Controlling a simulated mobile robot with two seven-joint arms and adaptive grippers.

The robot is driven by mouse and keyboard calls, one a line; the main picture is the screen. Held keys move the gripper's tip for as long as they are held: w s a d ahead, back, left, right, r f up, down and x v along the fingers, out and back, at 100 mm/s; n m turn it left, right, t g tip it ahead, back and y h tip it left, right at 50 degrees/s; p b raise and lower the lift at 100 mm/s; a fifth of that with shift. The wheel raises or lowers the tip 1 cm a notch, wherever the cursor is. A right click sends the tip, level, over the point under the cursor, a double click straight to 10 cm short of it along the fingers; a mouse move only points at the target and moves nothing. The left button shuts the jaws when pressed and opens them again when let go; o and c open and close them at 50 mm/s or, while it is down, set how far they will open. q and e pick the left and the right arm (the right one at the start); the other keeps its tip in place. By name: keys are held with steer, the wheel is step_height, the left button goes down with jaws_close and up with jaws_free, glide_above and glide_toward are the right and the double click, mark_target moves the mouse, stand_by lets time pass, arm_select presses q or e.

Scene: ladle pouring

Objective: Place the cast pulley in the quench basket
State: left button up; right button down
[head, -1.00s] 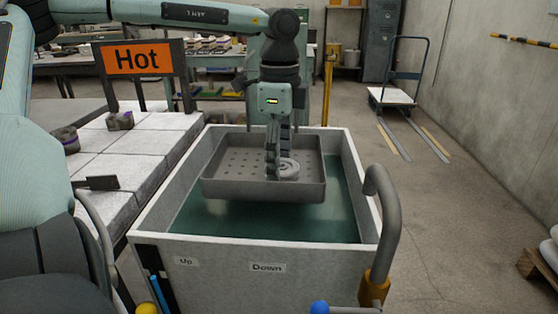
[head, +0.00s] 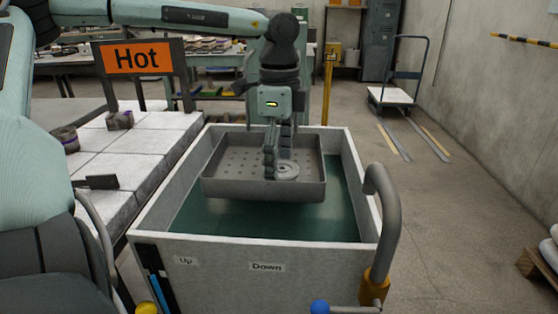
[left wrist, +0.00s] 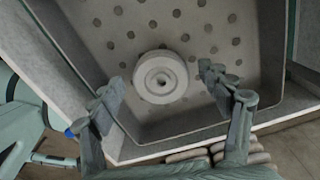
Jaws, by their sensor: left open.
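The cast pulley (head: 287,170) is a grey round stepped disc. It lies flat on the perforated floor of the quench basket (head: 225,188), near its right side in the head view. The basket hangs over green liquid in the tank. My left gripper (head: 277,176) is over the basket, pointing down beside the pulley. In the left wrist view the open fingers (left wrist: 160,88) stand apart on both sides of the pulley (left wrist: 160,77), with gaps and no visible contact. The basket's wall (left wrist: 170,130) shows there too. My right gripper is not in view.
The pale quench tank (head: 215,258) has Up and Down labels, and a grey curved handle (head: 385,215) stands at its right corner. A Hot sign (head: 137,58) stands behind a pale block bench (head: 130,145) with dark parts.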

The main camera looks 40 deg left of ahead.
arm_select(q)
step_height(320, 180, up, 12)
stand_by(0.4)
stand_by(0.4)
